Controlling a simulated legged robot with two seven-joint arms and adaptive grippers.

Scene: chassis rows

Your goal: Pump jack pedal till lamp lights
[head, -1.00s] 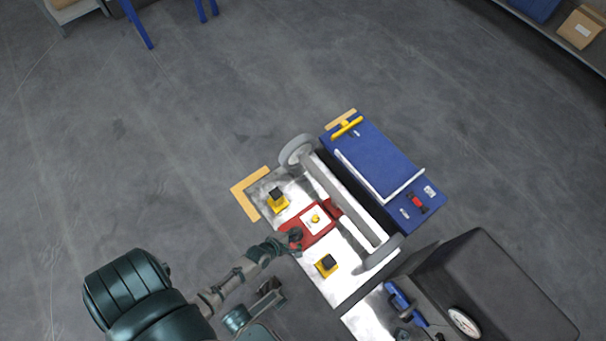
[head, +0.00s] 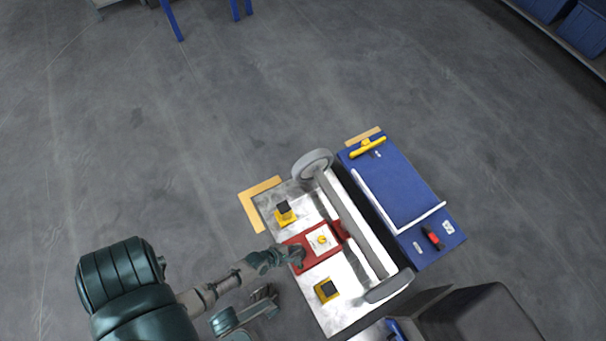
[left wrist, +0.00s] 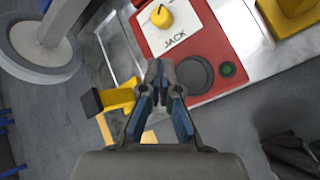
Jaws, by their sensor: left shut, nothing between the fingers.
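The red jack unit (head: 322,259) lies on the pale metal plate, with a white panel and a yellow knob (head: 322,239). The left wrist view shows its "JACK" label, a dark round pad (left wrist: 194,75) that may be the pedal, and a small green lamp (left wrist: 227,69); I cannot tell if it is lit. My left gripper (head: 298,256) is at the unit's left end. In the left wrist view its shut, empty fingers (left wrist: 165,68) appear just left of the dark pad; contact is unclear. My right gripper (head: 265,294) seems to be low, beside the plate; its jaws are unclear.
Yellow blocks with black tops (head: 285,213) stand on the plate (head: 344,316) on both sides of the jack. A grey axle with wheels (head: 313,164) lies beyond it. A blue board (head: 400,190) is farther right, a dark box (head: 480,320) lower right. Floor at left is clear.

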